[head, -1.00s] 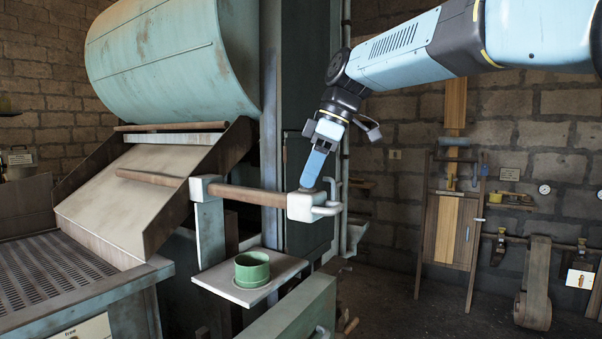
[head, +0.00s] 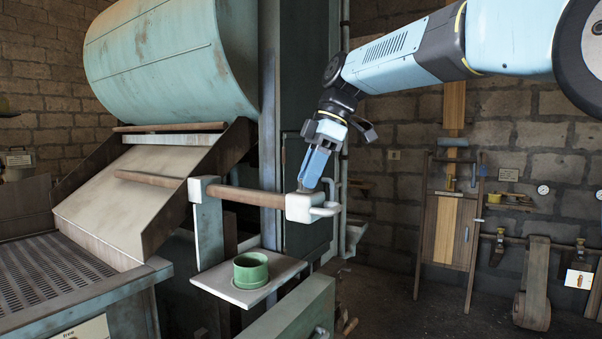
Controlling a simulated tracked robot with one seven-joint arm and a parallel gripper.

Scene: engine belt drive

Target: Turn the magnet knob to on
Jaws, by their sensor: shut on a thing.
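My gripper (head: 307,184) points down onto the top of the white block (head: 297,208) at the right end of the brown roller bar. Its blue fingers are shut on the magnet knob (head: 304,190), a small dark piece on the block's top. The fingers hide most of the knob, and I cannot read its on or off marks from here.
The brown roller (head: 245,196) runs left to another white bracket. A green cup (head: 251,270) stands on a pale shelf (head: 221,288) below. A large pale-green drum (head: 165,65) is at upper left.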

